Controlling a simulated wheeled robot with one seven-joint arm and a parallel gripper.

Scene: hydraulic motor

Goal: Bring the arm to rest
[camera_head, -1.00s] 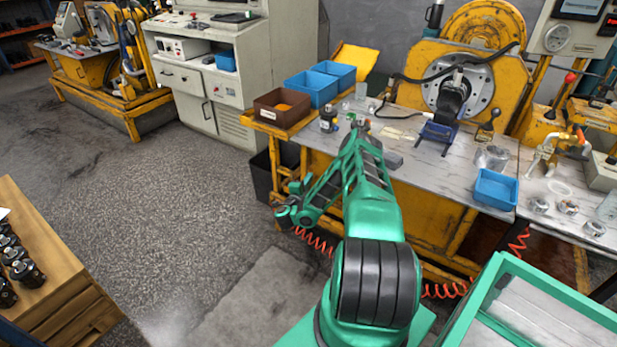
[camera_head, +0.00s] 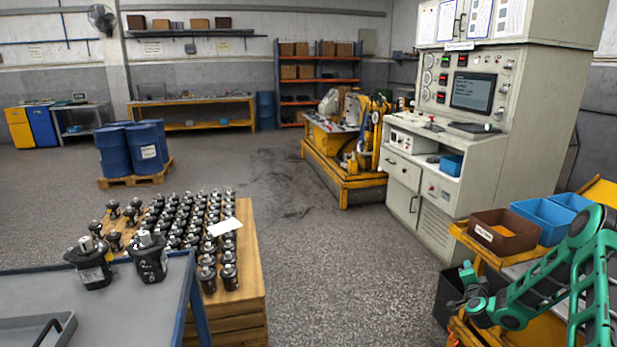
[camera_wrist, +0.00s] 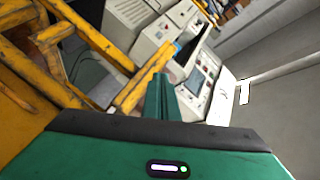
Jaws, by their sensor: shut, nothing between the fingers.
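My green arm (camera_head: 545,283) shows at the right edge of the head view, bent at a high elbow, with its forearm sloping down to the left. The gripper appears empty. The rest of my arm is outside the head view.
A brown bin (camera_head: 503,232) and blue bins (camera_head: 543,220) stand on the yellow bench behind the arm. A control cabinet (camera_head: 440,185) stands beyond. A wooden crate (camera_head: 250,285) with several black motors and a grey table (camera_head: 120,315) are at left. Open floor lies between.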

